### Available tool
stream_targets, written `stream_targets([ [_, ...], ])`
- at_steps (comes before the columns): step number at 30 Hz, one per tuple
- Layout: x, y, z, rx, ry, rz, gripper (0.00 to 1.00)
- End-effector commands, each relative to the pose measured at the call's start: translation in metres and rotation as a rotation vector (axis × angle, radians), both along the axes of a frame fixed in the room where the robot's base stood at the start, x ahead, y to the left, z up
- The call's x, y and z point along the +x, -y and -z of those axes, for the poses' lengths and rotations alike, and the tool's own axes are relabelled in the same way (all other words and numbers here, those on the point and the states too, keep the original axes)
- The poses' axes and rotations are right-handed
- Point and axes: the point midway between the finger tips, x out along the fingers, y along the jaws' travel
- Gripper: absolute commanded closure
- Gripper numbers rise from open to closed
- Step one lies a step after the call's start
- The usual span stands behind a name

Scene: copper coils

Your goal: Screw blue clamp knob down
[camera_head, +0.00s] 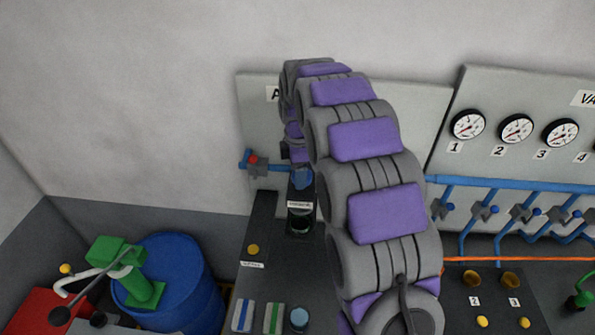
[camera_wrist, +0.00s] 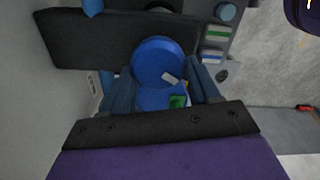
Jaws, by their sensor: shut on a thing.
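A round blue knob (camera_wrist: 158,60) with a small grey mark on its top sits between the two blue-grey fingers of my gripper (camera_wrist: 162,75) in the wrist view. The fingers are closed on its sides. In the head view a blue knob (camera_head: 302,179) stands above a labelled dark fixture (camera_head: 300,220) on the console, under the far end of my arm. My gripper is mostly hidden behind the arm there. A small green piece (camera_wrist: 178,101) shows below the knob in the wrist view. How far down the knob sits cannot be told.
Another blue knob (camera_head: 299,319) stands on the dark console (camera_head: 268,222) near blue- and green-striped blocks. A blue drum (camera_head: 172,288) with a green pump (camera_head: 125,266) stands at left. A gauge panel (camera_head: 500,165) and blue pipes are at right. The wall rises behind.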

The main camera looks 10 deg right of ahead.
Motion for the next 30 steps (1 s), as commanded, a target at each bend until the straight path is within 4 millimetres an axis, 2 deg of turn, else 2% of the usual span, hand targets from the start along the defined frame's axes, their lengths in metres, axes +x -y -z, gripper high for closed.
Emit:
stream_targets([
  [3,0.0004,0.0053,-0.0002,-0.003,0.002,0.003,0.69],
  [18,0.0011,0.0075,-0.0002,-0.006,0.003,0.029,0.7],
  [23,0.0014,0.0079,-0.0003,-0.006,0.003,0.097,0.7],
  [30,0.0013,0.0082,-0.0004,-0.006,0.003,0.282,0.7],
])
